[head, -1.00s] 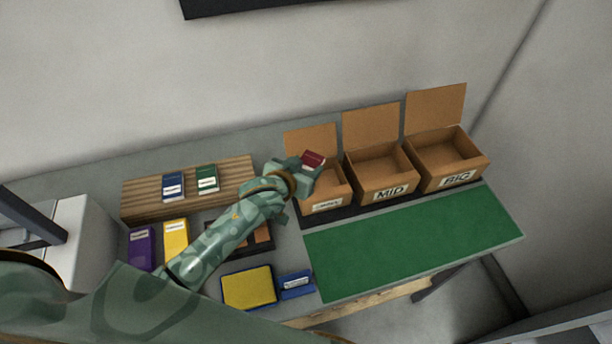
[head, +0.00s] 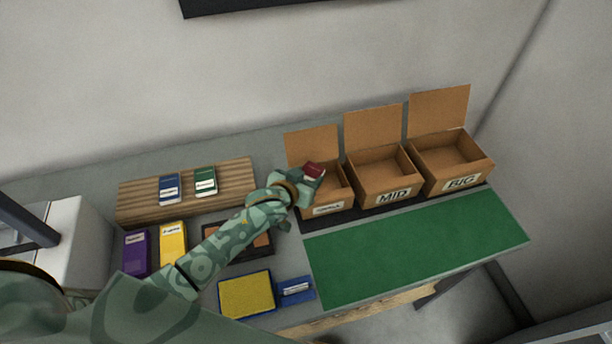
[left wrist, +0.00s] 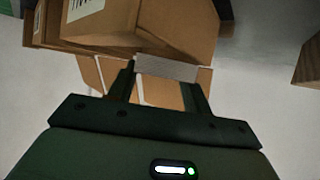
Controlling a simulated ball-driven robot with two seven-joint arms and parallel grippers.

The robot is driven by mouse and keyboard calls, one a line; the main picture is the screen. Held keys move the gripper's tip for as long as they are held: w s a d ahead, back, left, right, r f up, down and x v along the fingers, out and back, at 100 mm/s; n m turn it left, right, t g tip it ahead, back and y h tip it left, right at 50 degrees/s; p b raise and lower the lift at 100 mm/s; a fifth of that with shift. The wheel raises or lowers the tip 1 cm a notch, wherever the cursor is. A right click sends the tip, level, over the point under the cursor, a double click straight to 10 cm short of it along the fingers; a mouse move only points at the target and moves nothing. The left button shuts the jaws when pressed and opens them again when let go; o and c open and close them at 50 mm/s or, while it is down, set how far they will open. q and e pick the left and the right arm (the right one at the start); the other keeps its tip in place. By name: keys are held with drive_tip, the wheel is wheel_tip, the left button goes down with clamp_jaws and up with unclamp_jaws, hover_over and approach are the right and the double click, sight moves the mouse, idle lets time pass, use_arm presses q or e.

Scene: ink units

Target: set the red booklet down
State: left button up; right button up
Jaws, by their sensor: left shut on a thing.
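The red booklet (head: 314,169) is held in my left gripper (head: 308,182), above the smallest open cardboard box (head: 336,206) at the left of the box row. In the left wrist view my left gripper (left wrist: 165,80) is shut on the booklet, whose pale grey edge (left wrist: 167,68) spans between the two fingers. The gripper covers part of the small box's opening, so I cannot tell whether the booklet is below its rim. My right gripper is not in view.
Open boxes marked MID (head: 384,195) and BIG (head: 455,183) stand to the right. A green mat (head: 415,245) lies clear in front. A wooden riser (head: 232,178) holds a blue and a green booklet. Purple (head: 135,253) and yellow (head: 173,243) booklets lie at the left.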

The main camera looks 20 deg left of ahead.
use_arm(q)
drive_tip(key=shift+f, duration=0.3)
drive_tip(key=o, duration=1)
drive_tip(key=shift+r, duration=0.4)
drive_tip(key=p+v, duration=0.3)
drive_tip(key=v, duration=0.9)
drive_tip(key=shift+s+r, duration=0.1)
drive_tip(key=shift+r, duration=0.1)
